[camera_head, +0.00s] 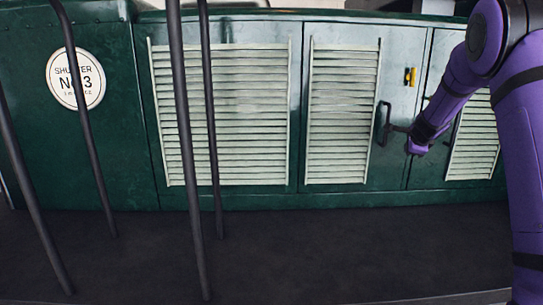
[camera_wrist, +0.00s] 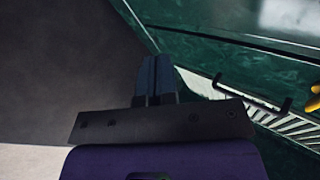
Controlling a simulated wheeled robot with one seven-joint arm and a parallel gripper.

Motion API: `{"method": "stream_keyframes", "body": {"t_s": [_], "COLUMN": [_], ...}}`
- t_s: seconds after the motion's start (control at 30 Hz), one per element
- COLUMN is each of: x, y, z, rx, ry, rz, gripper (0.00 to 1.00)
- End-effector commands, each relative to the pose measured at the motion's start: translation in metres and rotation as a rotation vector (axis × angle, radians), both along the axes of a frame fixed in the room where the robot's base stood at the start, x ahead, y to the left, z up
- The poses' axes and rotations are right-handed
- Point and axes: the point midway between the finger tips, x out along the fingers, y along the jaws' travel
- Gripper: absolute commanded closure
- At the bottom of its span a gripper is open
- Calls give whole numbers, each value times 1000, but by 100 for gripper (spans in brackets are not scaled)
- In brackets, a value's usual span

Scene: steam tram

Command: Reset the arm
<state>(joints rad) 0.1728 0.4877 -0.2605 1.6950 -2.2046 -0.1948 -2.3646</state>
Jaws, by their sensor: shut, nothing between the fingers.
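My purple arm (camera_head: 463,75) reaches in from the right side of the head view. My gripper (camera_head: 392,128) is in front of the green cabinet doors, beside a dark bar handle (camera_head: 384,124). In the wrist view the two fingers of my gripper (camera_wrist: 155,62) are together with nothing between them. The handle (camera_wrist: 252,97) lies to the right of the fingers there, apart from them. In the head view fingertips and handle overlap, so the exact gap is hard to tell.
The green cabinet has pale louvred panels (camera_head: 343,115), a yellow latch (camera_head: 410,77) and a round white sign (camera_head: 75,80). Several thin dark poles (camera_head: 185,130) stand at the left.

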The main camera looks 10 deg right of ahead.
Motion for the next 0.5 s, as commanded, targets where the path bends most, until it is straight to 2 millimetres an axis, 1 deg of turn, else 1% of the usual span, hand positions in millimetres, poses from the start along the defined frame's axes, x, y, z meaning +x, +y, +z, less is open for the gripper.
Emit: {"method": "stream_keyframes", "body": {"t_s": [0.03,0.17,0.2,0.27,0.3,0.37,0.4,0.47,0.5], "x": [-4,-24,-32,-47,-57,-74,-86,-105,-118], "y": [5,20,25,33,37,43,48,55,59], "z": [16,61,76,96,107,123,133,145,152], "rx": [49,273,358,487,572,703,792,927,1017], "ry": [-48,-219,-276,-360,-412,-487,-534,-601,-644], "rz": [-53,-284,-365,-484,-564,-682,-760,-876,-954], "gripper": [100,100,100,100,100,100,100,100,100]}}
